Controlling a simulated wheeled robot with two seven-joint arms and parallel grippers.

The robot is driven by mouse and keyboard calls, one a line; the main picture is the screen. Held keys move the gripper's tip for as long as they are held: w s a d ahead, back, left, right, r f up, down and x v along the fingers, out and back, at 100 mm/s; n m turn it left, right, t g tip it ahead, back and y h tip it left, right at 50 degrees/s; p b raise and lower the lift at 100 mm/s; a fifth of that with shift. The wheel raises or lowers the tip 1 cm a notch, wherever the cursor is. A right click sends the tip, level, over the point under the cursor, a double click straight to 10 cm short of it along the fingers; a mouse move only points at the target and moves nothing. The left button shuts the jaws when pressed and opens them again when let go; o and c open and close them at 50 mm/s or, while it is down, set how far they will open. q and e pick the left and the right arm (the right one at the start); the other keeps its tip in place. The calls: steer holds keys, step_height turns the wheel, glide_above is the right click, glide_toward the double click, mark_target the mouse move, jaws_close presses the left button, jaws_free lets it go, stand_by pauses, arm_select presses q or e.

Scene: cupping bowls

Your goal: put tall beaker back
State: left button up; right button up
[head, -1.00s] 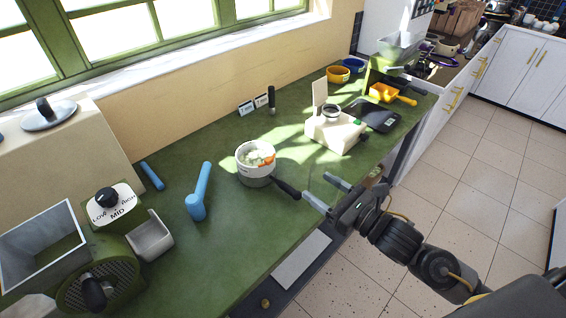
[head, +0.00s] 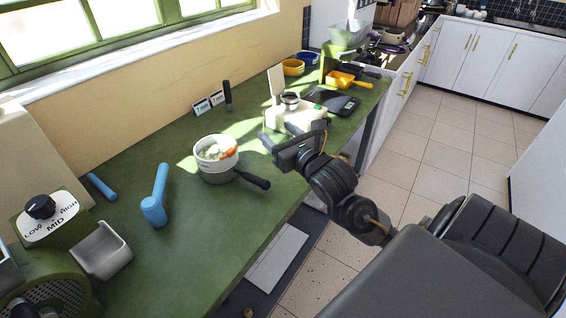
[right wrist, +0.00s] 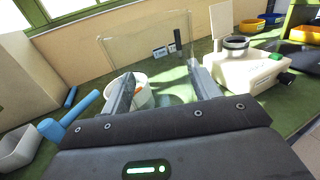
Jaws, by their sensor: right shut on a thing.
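The tall beaker (right wrist: 145,42) shows in the right wrist view as a clear, see-through wall with a pale outline, between and beyond my fingers. My right gripper (right wrist: 160,78) is shut on it. In the head view my right gripper (head: 267,148) is over the green counter, right of the white and grey pan and in front of the cream device. I cannot make out the beaker clearly in the head view. My left gripper is not in view.
The pan (head: 212,172) holds chopped vegetables, its handle pointing right. The cream device (head: 292,116), black scale (head: 332,102) and yellow scoop (head: 346,78) stand behind my gripper. Small label cards (head: 208,104) are by the wall. Blue tools (head: 156,195) lie left. The counter (head: 215,225) is clear in front.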

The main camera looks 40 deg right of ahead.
steer(key=shift+s+d, duration=0.1)
steer(key=shift+d, duration=0.15)
steer(key=shift+r, duration=0.1)
steer(key=w+d+f+p, duration=0.1)
steer(key=w+d+f, duration=0.3)
steer(key=w+d+f+p, duration=0.2)
steer(key=w+d+f, duration=0.2)
steer(key=w, duration=0.1)
steer(key=shift+w+d+f, duration=0.15)
steer(key=shift+d+f, duration=0.1)
steer(key=shift+d, duration=0.05)
steer(key=shift+w+d+f+p, duration=0.3)
steer(key=shift+w+d+f, duration=0.1)
steer(key=shift+f, duration=0.25)
step_height(320, 180, down, 3)
steer(key=shift+p, duration=0.55)
steer(key=shift+f, duration=0.15)
